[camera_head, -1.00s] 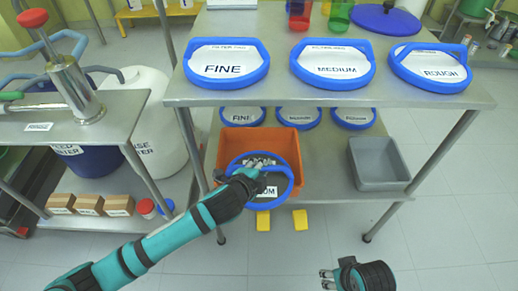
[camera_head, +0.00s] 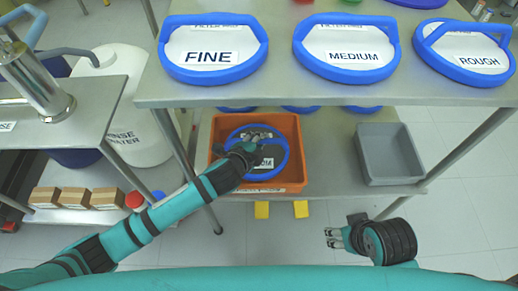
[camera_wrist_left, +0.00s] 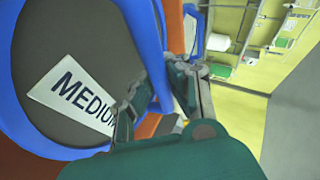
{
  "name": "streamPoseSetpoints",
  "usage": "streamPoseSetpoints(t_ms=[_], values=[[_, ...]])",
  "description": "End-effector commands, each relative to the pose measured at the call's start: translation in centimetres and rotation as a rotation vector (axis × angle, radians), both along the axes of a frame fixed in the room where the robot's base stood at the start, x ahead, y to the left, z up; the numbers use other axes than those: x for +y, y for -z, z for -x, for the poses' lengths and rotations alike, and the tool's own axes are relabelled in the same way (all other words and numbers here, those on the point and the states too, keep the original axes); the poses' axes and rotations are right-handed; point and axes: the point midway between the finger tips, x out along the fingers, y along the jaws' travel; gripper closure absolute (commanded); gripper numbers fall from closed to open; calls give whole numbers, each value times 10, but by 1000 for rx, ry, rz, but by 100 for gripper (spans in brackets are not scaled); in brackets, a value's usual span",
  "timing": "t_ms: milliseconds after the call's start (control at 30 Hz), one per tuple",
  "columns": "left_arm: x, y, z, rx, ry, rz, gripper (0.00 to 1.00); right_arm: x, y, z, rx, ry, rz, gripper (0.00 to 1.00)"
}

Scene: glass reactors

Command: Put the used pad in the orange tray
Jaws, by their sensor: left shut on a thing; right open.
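The used pad (camera_head: 262,165) is a dark disc with a blue rim and a white label reading MEDIUM. It lies within the outline of the orange tray (camera_head: 291,187) on the lower shelf. My left gripper (camera_head: 246,148) is over the tray, shut on the pad's blue handle; the wrist view shows the fingers (camera_wrist_left: 152,95) around the blue bar. The pad (camera_wrist_left: 62,60) fills the left of that view, with orange behind it. I cannot tell whether the pad touches the tray floor. My right gripper (camera_head: 333,238) is open and empty, in front of the shelf at right.
Pads marked FINE (camera_head: 212,50), MEDIUM (camera_head: 347,50) and ROUGH (camera_head: 463,50) lie on the upper shelf, which overhangs the tray. A grey bin (camera_head: 390,154) stands right of the tray. Shelf legs flank the space. Small boxes (camera_head: 75,198) stand on the left stand.

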Motion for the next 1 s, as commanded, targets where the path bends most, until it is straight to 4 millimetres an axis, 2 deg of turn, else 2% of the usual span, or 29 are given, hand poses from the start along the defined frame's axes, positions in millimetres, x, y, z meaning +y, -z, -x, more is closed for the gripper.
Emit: streamPoseSetpoints(t_ms=[233, 633, 667, 800, 1000], values=[[-1, 34, 0, 1, 1, 1, 100, 1, 15, -4, -16, -2, -3, 52], [-1, 36, 0, -1, 1, 1, 100, 2, 13, -6, -29, -2, -6, 52], [0, 36, 0, 0, 1, 1, 85, 2, 13, -7, -32, -2, -6, 52], [0, 36, 0, 0, 1, 1, 67, 2, 13, -7, -32, -2, -6, 52], [0, 36, 0, 0, 1, 1, 65, 2, 13, -7, -31, -4, -7, 52]])
